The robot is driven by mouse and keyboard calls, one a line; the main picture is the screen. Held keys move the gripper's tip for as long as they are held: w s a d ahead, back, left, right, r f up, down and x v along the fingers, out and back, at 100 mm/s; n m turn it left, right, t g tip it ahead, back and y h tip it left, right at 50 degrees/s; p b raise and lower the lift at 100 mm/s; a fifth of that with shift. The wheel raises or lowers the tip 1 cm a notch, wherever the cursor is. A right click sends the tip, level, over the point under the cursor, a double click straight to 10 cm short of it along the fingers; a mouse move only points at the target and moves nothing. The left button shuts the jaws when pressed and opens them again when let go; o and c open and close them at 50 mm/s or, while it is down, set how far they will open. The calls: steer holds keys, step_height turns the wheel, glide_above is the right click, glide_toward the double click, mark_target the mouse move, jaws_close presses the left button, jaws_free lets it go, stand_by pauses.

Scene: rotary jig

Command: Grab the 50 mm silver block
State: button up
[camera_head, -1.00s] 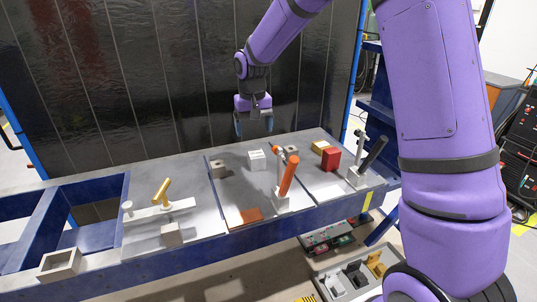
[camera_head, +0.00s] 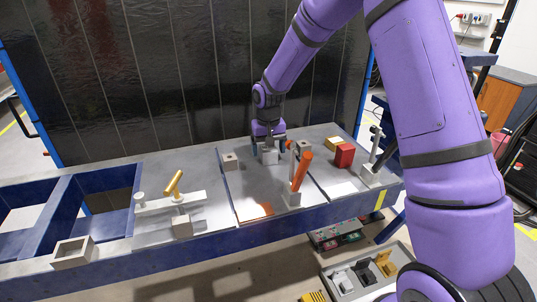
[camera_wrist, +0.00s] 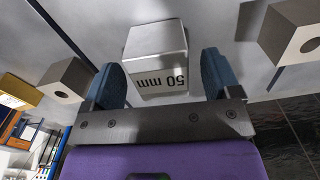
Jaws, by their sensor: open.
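The silver block (camera_wrist: 155,45) marked "50 mm" sits on the grey plate, its label facing my gripper and upside down in the wrist view. In the head view the block (camera_head: 269,157) is partly hidden by the jaws. My gripper (camera_wrist: 161,72) is open, with one blue finger on either side of the block and a gap visible at both sides. In the head view my gripper (camera_head: 268,149) is low over the plate at the block. Contact between fingers and block cannot be made out.
Small grey blocks with holes stand left (camera_head: 230,161) and right (camera_head: 305,147) of the block. A toggle clamp with an orange handle (camera_head: 301,171) stands close in front. A red block (camera_head: 344,155) and a gold block (camera_head: 333,144) are further right. A gold-handled clamp (camera_head: 173,183) stands left.

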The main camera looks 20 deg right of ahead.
steer(key=shift+f, duration=1.15)
steer(key=c, duration=1.3)
steer(key=shift+o, duration=0.2)
steer(key=shift+r, duration=0.15)
